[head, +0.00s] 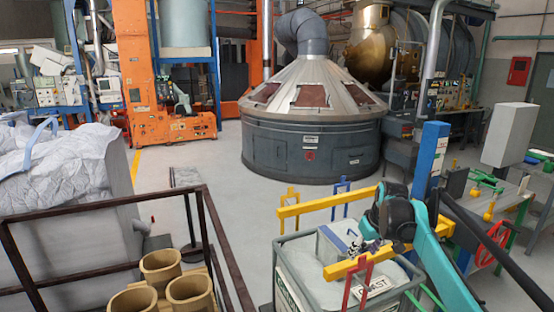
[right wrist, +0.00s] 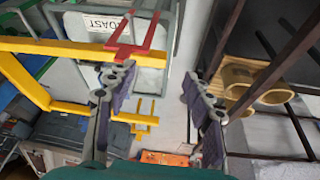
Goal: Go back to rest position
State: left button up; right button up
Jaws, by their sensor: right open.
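My right gripper (head: 362,246) is at the end of my teal arm, over the grey bin (head: 292,262) in the head view. It is next to the yellow bar (head: 350,266) of the frame around that bin. In the right wrist view my gripper (right wrist: 157,78) has its two grey fingers spread wide, with nothing between them. The yellow bar (right wrist: 55,47) and its red bracket (right wrist: 127,52) show near the left finger; I cannot tell whether they touch. My left gripper is not in view.
A blue post (head: 430,158) and a bench with green parts (head: 490,190) stand to the right. A brown railing (head: 215,235) and several tan cups (head: 188,290) are at the lower left. A large conical machine (head: 310,145) stands behind open floor.

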jog(key=s+a+f+m+t+b, duration=0.1)
jog(key=s+a+f+b, duration=0.15)
jog(key=s, duration=0.65)
jog(key=s+a+f+m+b, duration=0.1)
jog(key=s+a+f+b, duration=0.2)
jog(key=s, duration=0.6)
jog(key=s+a+f+m+t+b, duration=0.1)
jog(key=s+a+f+t+b, duration=0.1)
jog(key=s+f, duration=1.1)
jog(key=shift+s+a+f+h+b, duration=0.25)
jog(key=shift+s+a+b, duration=0.2)
jog(key=shift+s, duration=0.35)
jog(key=shift+r, duration=0.15)
